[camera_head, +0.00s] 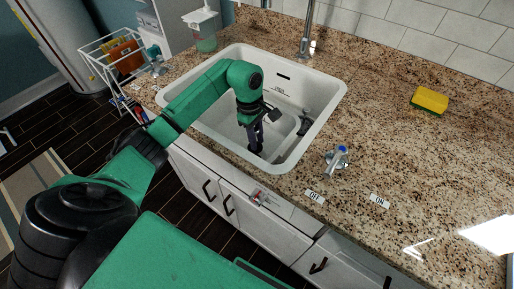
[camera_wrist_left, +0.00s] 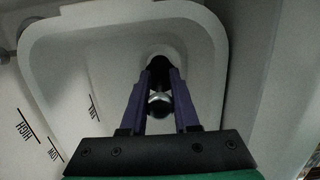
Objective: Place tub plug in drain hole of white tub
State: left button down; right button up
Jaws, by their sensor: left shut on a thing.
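The white tub (camera_wrist_left: 60,48) has a rounded rim and sits inside the sink; part of its rim shows in the head view (camera_head: 292,122). My left gripper (camera_head: 254,150) reaches down into the sink, its purple fingers pointing down. In the left wrist view, the fingers (camera_wrist_left: 160,75) are shut on the tub plug (camera_wrist_left: 159,101), a small silvery piece between them. A dark round area lies just beyond the fingertips, near the tub's wall; I cannot tell whether it is the drain hole or part of the plug. My right gripper is not in view.
The white sink (camera_head: 330,92) is set in a speckled granite counter (camera_head: 385,120). A tap (camera_head: 306,35) stands behind it, a soap bottle (camera_head: 205,38) at back left. A blue-topped lever (camera_head: 338,158) and a yellow sponge (camera_head: 429,101) are to the right. The counter's middle right is clear.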

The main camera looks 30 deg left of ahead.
pick_arm(q)
notch_tip(320, 180, down, 6)
jog(key=shift+r+p, duration=0.25)
jog(key=shift+p, duration=0.05)
jog(key=shift+f+b, duration=0.3)
jog(key=shift+f, duration=0.1)
jog(key=c, duration=0.7)
grip_release()
jog(key=shift+r, duration=0.1)
jog(key=shift+o, duration=0.2)
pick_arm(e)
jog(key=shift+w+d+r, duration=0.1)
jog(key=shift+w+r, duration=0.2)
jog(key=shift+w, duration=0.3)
pick_arm(q)
jog(key=shift+r, duration=0.15)
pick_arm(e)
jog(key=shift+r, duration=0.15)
